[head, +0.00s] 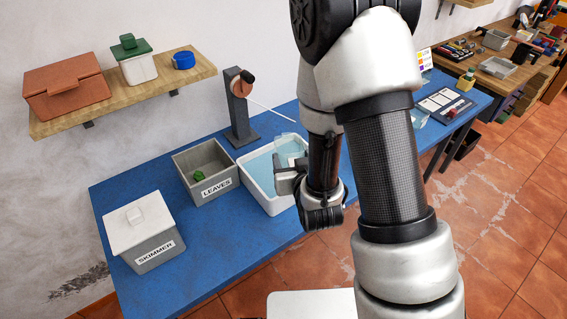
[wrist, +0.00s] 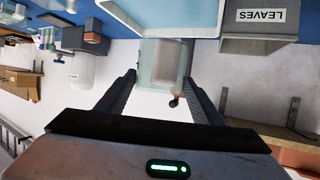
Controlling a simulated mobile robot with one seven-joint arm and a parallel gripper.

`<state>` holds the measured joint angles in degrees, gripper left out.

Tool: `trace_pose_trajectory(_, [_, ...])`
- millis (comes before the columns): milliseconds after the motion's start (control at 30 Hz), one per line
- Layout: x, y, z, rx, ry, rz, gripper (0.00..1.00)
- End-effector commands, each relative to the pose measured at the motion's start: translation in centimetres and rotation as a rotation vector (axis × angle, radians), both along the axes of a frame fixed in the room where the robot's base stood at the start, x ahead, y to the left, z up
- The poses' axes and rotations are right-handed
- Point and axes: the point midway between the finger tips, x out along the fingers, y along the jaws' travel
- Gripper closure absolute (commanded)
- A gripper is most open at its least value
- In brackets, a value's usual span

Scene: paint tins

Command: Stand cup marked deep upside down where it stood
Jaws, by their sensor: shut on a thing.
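A clear, pale cup (head: 290,146) is in my gripper (head: 288,178), over the white basin (head: 258,193) of pale blue water. In the wrist view the cup (wrist: 160,62) sits between the two dark fingers of my gripper (wrist: 159,78), which are shut on it. The cup looks tipped over in the wrist view, but I cannot tell its exact tilt. No marking on it is readable. My arm hides the right part of the basin. Another clear vessel (head: 418,119) shows partly behind my arm on the blue table.
The grey LEAVES bin (head: 209,186) with a green bit inside adjoins the basin. A grey post (head: 239,110) with a thin white rod stands behind. The lidded SKIMMER box (head: 151,252) is at the front left. A shelf (head: 120,97) holds several items. The blue table (head: 120,184) is clear at back left.

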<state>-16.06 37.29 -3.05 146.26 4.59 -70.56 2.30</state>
Motion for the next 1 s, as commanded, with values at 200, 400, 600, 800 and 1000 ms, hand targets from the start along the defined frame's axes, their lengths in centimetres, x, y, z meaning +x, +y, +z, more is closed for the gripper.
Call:
trace_pose_trajectory(200, [0.5, -1.2, 0.5, 0.001, -0.004, -0.021, 0.8])
trace_pose_trajectory(400, [2.3, -6.8, 2.3, 0.003, -0.005, -0.108, 0.8])
trace_pose_trajectory(600, [2.2, -9.2, 0.4, -0.001, 0.007, -0.143, 0.8])
trace_pose_trajectory(800, [1.2, -9.2, -2.7, -0.001, 0.004, -0.143, 0.8])
trace_pose_trajectory(1000, [1.2, -9.2, -2.9, 0.0, -0.002, -0.143, 0.8])
